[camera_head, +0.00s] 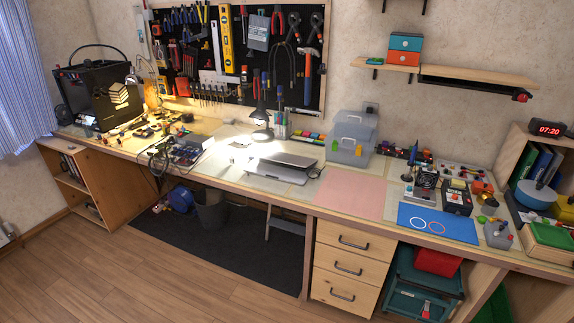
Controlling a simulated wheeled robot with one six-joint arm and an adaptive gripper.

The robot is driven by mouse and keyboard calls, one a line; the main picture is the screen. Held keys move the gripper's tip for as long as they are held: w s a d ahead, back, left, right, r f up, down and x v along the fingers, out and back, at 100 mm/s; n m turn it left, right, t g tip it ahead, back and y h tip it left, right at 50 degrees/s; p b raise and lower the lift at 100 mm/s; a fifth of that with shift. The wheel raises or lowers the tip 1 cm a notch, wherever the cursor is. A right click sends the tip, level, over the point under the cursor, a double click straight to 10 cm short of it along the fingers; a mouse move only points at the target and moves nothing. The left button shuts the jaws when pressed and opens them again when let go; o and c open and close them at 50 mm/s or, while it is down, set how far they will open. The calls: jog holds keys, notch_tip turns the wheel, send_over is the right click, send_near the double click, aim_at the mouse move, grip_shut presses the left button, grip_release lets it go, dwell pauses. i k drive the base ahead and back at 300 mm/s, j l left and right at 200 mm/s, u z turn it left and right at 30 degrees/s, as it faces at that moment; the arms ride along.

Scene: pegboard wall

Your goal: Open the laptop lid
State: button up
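A silver-grey laptop (284,166) lies on the long wooden workbench (225,178), near its front edge and left of the pink mat. My gripper is not in view.
A lit desk lamp (262,131) stands behind the laptop. A clear storage box (351,138) is at its back right. The pink mat (349,193) is bare; a blue mat (437,223) lies further right. Electronics (184,150) lie to the left. Wooden floor (150,270) is open in front.

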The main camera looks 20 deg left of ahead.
aim_at(287, 159)
jog(key=i+j, duration=0.2)
jog(key=j, duration=0.15)
jog(key=i+j, duration=0.2)
jog(key=j, duration=0.15)
jog(key=i+j, duration=0.15)
jog(key=j, duration=0.15)
jog(key=i+j, duration=0.9)
jog(key=j, duration=0.15)
jog(key=i, duration=0.2)
jog(key=l+z, duration=0.05)
